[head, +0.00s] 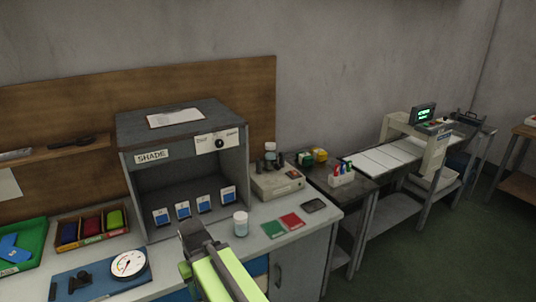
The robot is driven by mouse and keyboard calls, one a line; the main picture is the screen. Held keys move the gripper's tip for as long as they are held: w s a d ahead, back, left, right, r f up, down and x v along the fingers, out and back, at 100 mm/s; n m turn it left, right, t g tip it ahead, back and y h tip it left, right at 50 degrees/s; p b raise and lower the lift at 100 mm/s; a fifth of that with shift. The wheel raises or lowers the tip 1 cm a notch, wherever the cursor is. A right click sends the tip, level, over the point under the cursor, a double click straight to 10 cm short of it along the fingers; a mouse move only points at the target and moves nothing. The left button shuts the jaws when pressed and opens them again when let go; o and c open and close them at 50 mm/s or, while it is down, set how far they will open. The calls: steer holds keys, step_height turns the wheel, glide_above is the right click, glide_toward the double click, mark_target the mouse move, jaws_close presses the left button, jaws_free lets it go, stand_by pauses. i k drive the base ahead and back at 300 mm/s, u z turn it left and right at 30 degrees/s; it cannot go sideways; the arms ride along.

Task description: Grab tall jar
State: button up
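A small pale jar (241,224) with a white top stands upright on the grey counter, in front of the shade box's right side. A second pale container (270,152) with a light cap stands farther back, by a beige device, its lower part hidden by dark parts. I cannot tell which of them is the tall jar. My gripper (190,248), dark at the end of my yellow-green arm, is over the counter's front, left of the nearer jar and apart from it in the picture. Its opening is not clear from this angle, and I see nothing held.
The shade box (182,226) holds several blue-and-white items. A round dial gauge (129,264) on a blue mat, coloured bins (92,243) and a green tray (28,263) are left. Green (273,229) and red swatches (291,220) and a beige device (279,186) are right.

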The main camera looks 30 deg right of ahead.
mark_target(270, 155)
steer(key=z, duration=0.05)
steer(key=k, duration=0.15)
steer(key=u, duration=3.6)
steer(key=k, duration=2.75)
steer(key=z, duration=1.35)
